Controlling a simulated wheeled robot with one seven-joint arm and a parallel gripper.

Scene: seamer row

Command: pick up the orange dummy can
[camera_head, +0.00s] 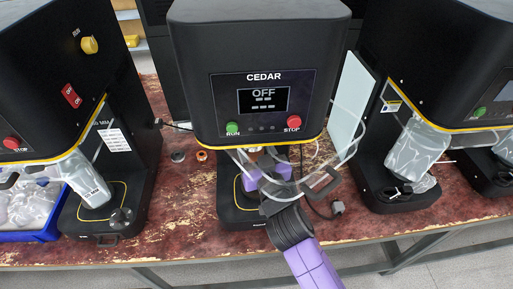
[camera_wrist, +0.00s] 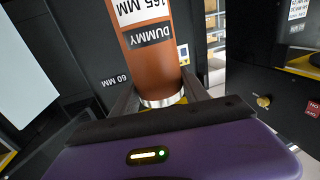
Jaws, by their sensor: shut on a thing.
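The orange dummy can (camera_wrist: 152,72) fills the upper middle of the wrist view. It is orange-brown with a silver rim and printed labels reading DUMMY and 165 MM. My gripper (camera_wrist: 160,92) is shut on it near the silver rim, with one dark finger on each side. In the head view my purple gripper (camera_head: 266,172) reaches into the middle machine, marked CEDAR (camera_head: 264,95), below its panel. Only a small orange-brown bit of the can shows there, behind the clear guard and my gripper. I cannot tell whether the can touches the machine's base.
Similar machines stand left (camera_head: 45,65) and right (camera_head: 440,60). A blue bin (camera_head: 48,232) is at far left. Small rings (camera_head: 178,156) lie on the red-brown bench (camera_head: 180,215).

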